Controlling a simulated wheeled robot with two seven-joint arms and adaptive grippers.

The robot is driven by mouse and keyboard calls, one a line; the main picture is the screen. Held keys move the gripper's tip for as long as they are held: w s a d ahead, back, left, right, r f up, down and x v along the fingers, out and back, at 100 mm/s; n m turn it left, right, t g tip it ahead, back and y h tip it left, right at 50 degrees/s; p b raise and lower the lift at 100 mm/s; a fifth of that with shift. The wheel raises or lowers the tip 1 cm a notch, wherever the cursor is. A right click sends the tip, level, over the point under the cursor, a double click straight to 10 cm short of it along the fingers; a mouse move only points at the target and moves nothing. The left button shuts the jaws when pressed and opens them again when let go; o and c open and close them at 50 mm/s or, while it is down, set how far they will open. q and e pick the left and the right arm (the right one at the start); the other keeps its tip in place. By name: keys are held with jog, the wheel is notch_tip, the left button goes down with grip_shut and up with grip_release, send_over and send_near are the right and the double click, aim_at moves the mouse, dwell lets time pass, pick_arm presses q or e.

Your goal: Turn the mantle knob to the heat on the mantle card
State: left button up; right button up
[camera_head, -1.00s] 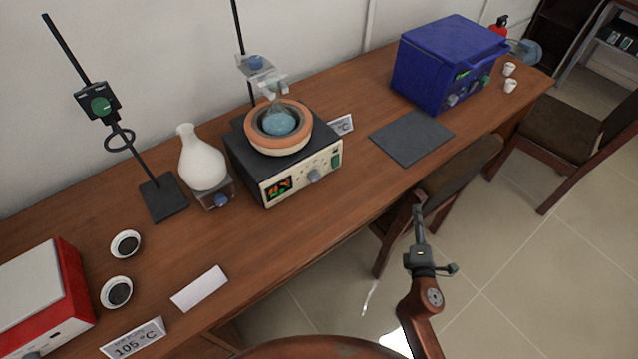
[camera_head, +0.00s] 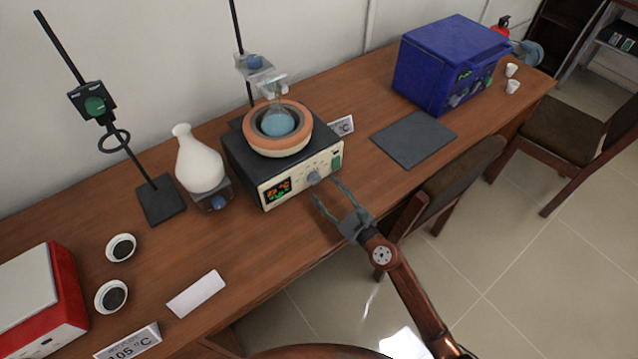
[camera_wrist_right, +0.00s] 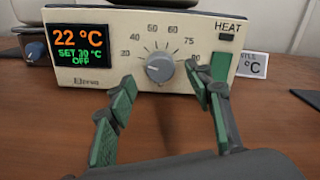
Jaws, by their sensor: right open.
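The heating mantle (camera_head: 275,143) stands on the bench with a flask (camera_head: 278,122) of blue liquid in its orange bowl. Its grey knob (camera_head: 313,178) is on the front panel and also shows in the right wrist view (camera_wrist_right: 160,68), with a scale around it. The display (camera_wrist_right: 80,48) reads 22 °C, SET 30 °C, OFF. My left gripper is not in view.
A blue furnace (camera_head: 447,62) and dark mat (camera_head: 413,139) are to the right. A white flask (camera_head: 198,163) and a ring stand (camera_head: 160,200) are to the left. Another card (camera_head: 128,342) reads 105 °C. Chairs stand along the bench's front edge.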

aim_at(317, 181)
jog(key=x, duration=0.3)
jog(key=shift+w+a, duration=0.1)
jog(key=shift+w, duration=0.15)
jog(key=c, duration=0.4)
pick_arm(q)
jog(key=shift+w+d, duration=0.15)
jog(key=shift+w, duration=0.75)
pick_arm(e)
jog(key=c, duration=0.8)
jog(key=shift+o, duration=0.2)
